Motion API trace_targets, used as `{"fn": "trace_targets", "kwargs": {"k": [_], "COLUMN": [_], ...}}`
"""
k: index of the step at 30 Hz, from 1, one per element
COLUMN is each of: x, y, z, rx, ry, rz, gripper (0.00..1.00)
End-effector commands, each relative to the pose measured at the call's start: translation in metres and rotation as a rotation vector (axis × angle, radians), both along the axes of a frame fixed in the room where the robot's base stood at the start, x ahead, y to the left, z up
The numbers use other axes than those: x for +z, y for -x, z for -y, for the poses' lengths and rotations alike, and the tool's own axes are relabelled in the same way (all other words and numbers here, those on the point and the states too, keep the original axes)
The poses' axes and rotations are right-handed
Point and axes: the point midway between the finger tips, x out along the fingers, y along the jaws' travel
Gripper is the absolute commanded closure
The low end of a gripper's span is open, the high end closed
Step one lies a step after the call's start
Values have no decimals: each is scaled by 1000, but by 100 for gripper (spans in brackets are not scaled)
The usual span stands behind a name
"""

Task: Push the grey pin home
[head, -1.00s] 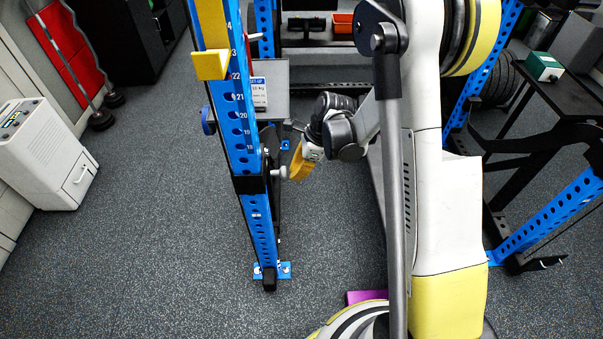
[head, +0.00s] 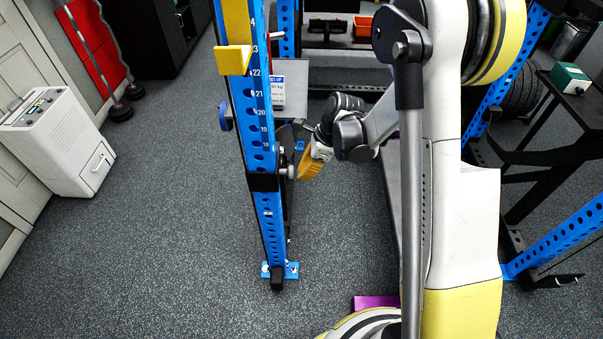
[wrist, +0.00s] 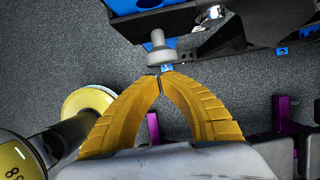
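The grey pin (head: 289,171) sticks out from the right side of the blue numbered rack upright (head: 263,150), at the black band around it. In the wrist view its round grey head (wrist: 161,57) faces my gripper, and a length of grey shaft shows between the head and the dark collar (wrist: 150,27). My gripper (head: 304,176) is beside the pin head, to its right. In the wrist view the yellow fingers of my gripper (wrist: 160,75) meet at their tips, empty, just below the pin head. I cannot tell whether they touch it.
A yellow J-hook (head: 233,59) sits high on the upright. A grey plate with a label card (head: 278,90) is behind it. A white cabinet (head: 60,140) stands at the left. Purple parts (wrist: 283,115) show near my gripper. Floor left of the upright is clear.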

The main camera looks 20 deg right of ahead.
Motion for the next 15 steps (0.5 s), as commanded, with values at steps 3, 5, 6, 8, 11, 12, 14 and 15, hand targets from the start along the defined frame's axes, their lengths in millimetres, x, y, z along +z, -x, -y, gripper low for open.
{"fn": "trace_targets", "kwargs": {"k": [3, 5, 6, 8, 11, 12, 14, 15], "x": [-2, 11, 24, 39, 60, 67, 76, 81], "y": [1, 2, 3, 5, 7, 8, 10, 10], "z": [17, 23, 27, 32, 40, 43, 47, 48], "rx": [0, 3, 3, 2, 4, 3, 3, 4], "ry": [0, -1, 0, 0, 0, 0, 0, 0], "rz": [-1, 0, 0, 0, 1, 0, 0, -1], "gripper": [100, 100, 100, 100, 100, 100, 100, 100]}}
